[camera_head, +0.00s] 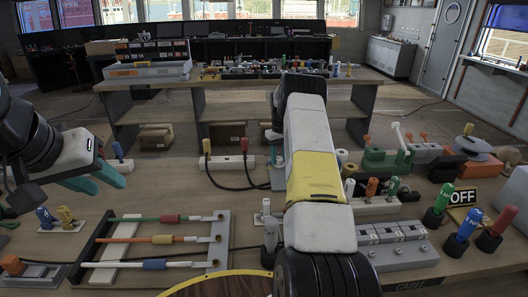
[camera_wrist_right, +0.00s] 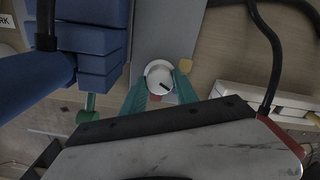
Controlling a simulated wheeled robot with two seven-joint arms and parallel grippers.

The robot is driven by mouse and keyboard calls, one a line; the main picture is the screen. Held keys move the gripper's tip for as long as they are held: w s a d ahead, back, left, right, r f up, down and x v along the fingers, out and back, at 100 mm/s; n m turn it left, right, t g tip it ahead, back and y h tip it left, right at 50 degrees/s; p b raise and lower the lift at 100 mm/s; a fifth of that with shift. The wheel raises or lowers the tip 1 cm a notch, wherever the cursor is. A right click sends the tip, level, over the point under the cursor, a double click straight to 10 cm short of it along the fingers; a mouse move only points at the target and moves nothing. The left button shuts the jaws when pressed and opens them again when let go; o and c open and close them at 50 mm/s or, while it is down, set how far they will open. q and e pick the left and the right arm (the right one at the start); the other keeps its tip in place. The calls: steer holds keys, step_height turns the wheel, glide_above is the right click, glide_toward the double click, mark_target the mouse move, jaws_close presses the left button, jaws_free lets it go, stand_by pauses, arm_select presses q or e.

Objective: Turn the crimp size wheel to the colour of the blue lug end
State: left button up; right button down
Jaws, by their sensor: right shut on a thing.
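In the right wrist view, a round white wheel (camera_wrist_right: 158,80) with a short black mark sits on a grey plate (camera_wrist_right: 168,30). The mark lies toward the wheel's lower right. A yellow patch (camera_wrist_right: 189,65) shows beside the wheel, and a bit of red shows below it. My right gripper (camera_wrist_right: 160,77) is shut on the wheel, a teal finger on each side. In the head view my right arm hides the wheel. A cable with a blue sleeve (camera_head: 155,264) lies nearest on the rack, its lug end at the right. My left gripper (camera_head: 106,179) is open and empty above the table.
Blue blocks (camera_wrist_right: 90,50) stand close left of the wheel. A white power strip (camera_head: 228,163) with black cables lies behind the rack (camera_head: 218,256). Several coloured-handled tools and a grey switch block (camera_head: 400,246) crowd the table's right side.

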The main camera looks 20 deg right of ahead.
mark_target(279, 158)
stand_by(0.5)
steer(key=c, duration=0.9)
jaws_free()
steer(key=shift+c, duration=0.2)
steer(key=shift+r, duration=0.15)
step_height(279, 158, up, 8)
steer(key=shift+f, duration=0.2)
